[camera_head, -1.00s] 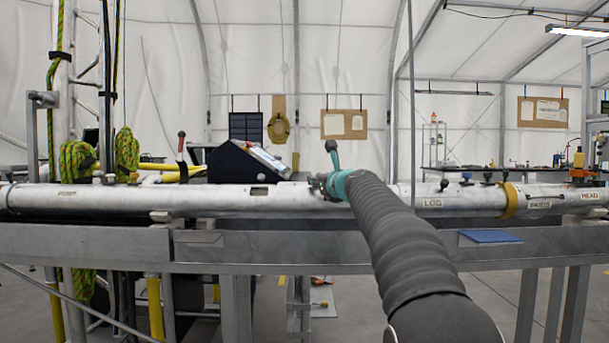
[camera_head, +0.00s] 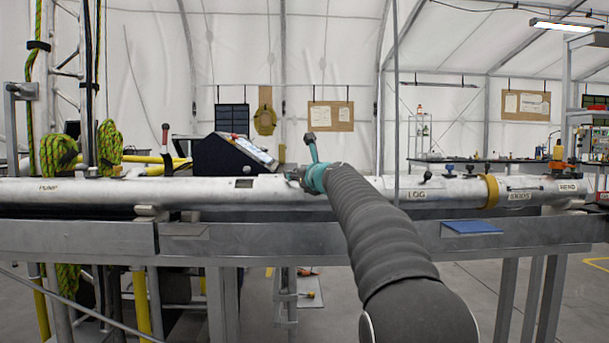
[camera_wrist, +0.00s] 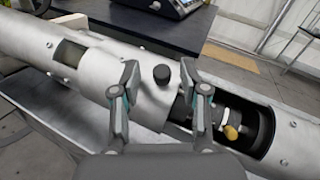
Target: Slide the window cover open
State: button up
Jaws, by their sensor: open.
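The window cover (camera_wrist: 143,88) is a pale metal sleeve with a black knob (camera_wrist: 162,74) on the metal tube (camera_wrist: 28,38). Right of the cover in the wrist view, an open window (camera_wrist: 262,122) shows dark parts and a yellow piece (camera_wrist: 231,132) inside. My gripper (camera_wrist: 166,82) is open, its fingers on either side of the knob, with visible gaps. Whether the fingers touch the cover cannot be told. In the head view, my gripper (camera_head: 300,177) is at the tube, and the cover is mostly hidden behind it.
A smaller dark opening (camera_wrist: 72,53) is in the tube to the left. A black console (camera_head: 225,155) stands behind the tube. A grey metal rail (camera_head: 90,236) runs along its front, with a blue plate (camera_head: 471,228) at the right. A yellow ring (camera_head: 491,190) circles the tube.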

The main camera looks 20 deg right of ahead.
jog(key=s+d, duration=0.2)
jog(key=s, duration=0.9)
jog(key=shift+s, duration=0.3)
jog(key=s+a+f+n+g, duration=0.3)
jog(key=s+f+n+g, duration=0.15)
jog(key=f+n, duration=0.5)
jog(key=s+a+f+n+g, duration=0.3)
jog(key=s+f+n, duration=0.3)
jog(key=f+n, duration=0.4)
jog(key=s+a+f+n+g+h, duration=0.1)
jog(key=s+f+n, duration=0.3)
jog(key=s, duration=0.6)
jog(key=s+a+f+n+g+h+p, duration=0.1)
jog(key=s+f+n, duration=0.3)
jog(key=s, duration=0.6)
jog(key=s+a+f+n+g+p, duration=0.1)
jog(key=s+f+n, duration=0.3)
jog(key=s, duration=0.6)
jog(key=shift+s+a+f+g+h, duration=0.4)
jog(key=shift+f+g, duration=0.45)
jog(key=shift+f, duration=0.4)
